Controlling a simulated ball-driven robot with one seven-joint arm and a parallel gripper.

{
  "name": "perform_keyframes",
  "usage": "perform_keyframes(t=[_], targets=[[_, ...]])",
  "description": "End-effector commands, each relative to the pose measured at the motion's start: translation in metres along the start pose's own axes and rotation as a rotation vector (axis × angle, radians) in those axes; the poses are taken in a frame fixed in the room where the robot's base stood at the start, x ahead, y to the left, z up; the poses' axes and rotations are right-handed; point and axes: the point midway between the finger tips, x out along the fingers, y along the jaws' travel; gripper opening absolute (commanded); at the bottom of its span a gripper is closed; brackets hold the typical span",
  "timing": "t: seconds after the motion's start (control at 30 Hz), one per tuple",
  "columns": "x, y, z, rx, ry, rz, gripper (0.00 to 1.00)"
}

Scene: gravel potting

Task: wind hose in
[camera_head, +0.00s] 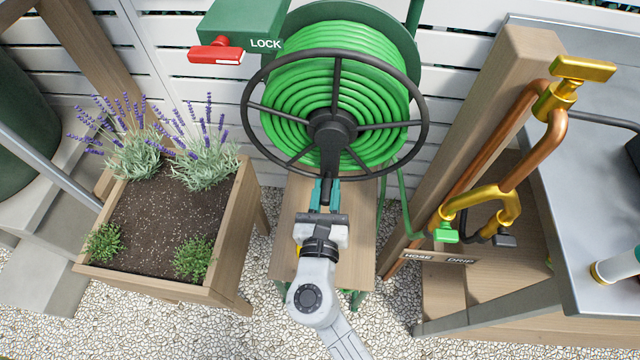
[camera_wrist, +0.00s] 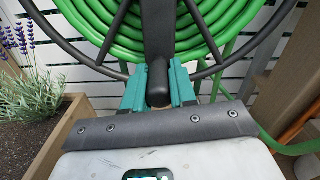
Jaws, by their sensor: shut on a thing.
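The green hose (camera_head: 290,110) lies coiled in many turns on a reel behind a black spoked wheel (camera_head: 425,108). A dark crank handle (camera_wrist: 157,82) hangs from the wheel's hub at the bottom of the wheel. My gripper (camera_head: 325,193) is at the handle, its teal fingers on both sides of it and shut on it. In the wrist view my gripper (camera_wrist: 160,88) shows the handle's rounded end between the fingers. A length of hose (camera_head: 404,205) runs down from the reel's right side toward the brass tap fitting (camera_head: 485,205). The handle's far side is hidden.
A green lock box (camera_head: 235,22) with a red lever (camera_head: 215,54) is at the upper left of the wheel. A wooden planter (camera_head: 228,240) with lavender stands left. A wooden post (camera_head: 480,120), copper pipe (camera_head: 497,150) and metal-topped bench (camera_head: 590,180) stand right. Gravel covers the ground.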

Motion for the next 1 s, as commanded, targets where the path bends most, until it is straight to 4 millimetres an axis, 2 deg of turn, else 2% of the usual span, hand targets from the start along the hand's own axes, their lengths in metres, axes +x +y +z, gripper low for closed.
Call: perform_keyframes(t=[0.33, 0.37, 0.6, 0.87, 1.0], targets=[[0.0, -0.003, -0.001, -0.028, -0.001, -0.001, 0.0], [0.0, -0.003, -0.001, -0.028, -0.001, -0.001, 0.27], [0.0, -0.003, -0.001, -0.026, -0.001, 0.0, 0.5], [-0.001, -0.003, 0.0, -0.026, 0.0, 0.0, 0.52], [-0.011, -0.002, -0.001, -0.026, 0.001, 0.002, 0.52]])
